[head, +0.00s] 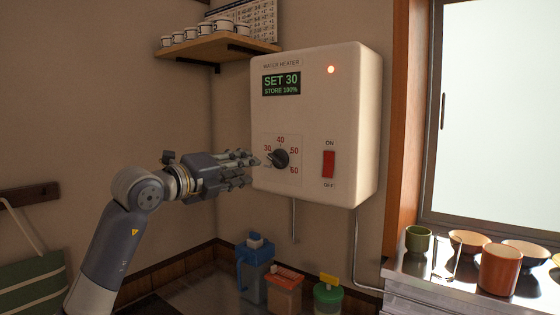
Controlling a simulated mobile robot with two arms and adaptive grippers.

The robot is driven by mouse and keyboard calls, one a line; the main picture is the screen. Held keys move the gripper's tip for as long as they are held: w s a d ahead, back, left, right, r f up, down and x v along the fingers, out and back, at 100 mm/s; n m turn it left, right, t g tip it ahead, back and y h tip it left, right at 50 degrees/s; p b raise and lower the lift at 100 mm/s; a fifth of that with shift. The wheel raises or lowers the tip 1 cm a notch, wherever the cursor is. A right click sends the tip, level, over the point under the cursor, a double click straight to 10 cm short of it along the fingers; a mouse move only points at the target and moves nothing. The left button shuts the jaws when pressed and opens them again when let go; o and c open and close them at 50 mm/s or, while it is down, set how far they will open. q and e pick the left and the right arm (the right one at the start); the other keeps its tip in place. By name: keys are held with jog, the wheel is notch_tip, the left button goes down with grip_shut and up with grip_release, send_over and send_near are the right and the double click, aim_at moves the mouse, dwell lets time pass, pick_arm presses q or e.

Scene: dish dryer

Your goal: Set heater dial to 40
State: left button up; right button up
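The white water heater (350,120) hangs on the wall. Its display (281,83) reads SET 30 and STORE 100%. The dark heater dial (280,158) sits at its lower left, with marks for 30, 40, 50 and 60 around it; its light pointer appears to be towards the left, near 30. My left gripper (248,160) is at the heater's left edge, its fingers pointing right at the dial, with the tips just left of it. Whether they touch it, and how far apart they are, I cannot tell. My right gripper is out of view.
A red ON/OFF switch (328,164) is right of the dial, and a lamp (331,69) glows above. A shelf (205,48) with mugs is at upper left. Containers, including a blue jug (254,272), stand below. Cups and bowls stand on the counter at right.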

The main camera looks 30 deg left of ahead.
aim_at(273, 160)
pick_arm(q)
jog(key=w+p, duration=0.1)
jog(key=w, duration=0.1)
jog(key=w+p, duration=0.1)
jog(key=w, duration=0.1)
jog(key=w+p, duration=0.1)
jog(key=w, duration=0.1)
jog(key=shift+w+d+r, duration=0.2)
jog(key=shift+d+r, duration=0.15)
jog(key=shift+w+f+p, duration=0.1)
jog(key=shift+w+p, duration=0.3)
jog(key=shift+w, duration=0.85)
jog(key=shift+w+d+f, duration=0.1)
jog(key=shift+w, duration=0.3)
grip_shut()
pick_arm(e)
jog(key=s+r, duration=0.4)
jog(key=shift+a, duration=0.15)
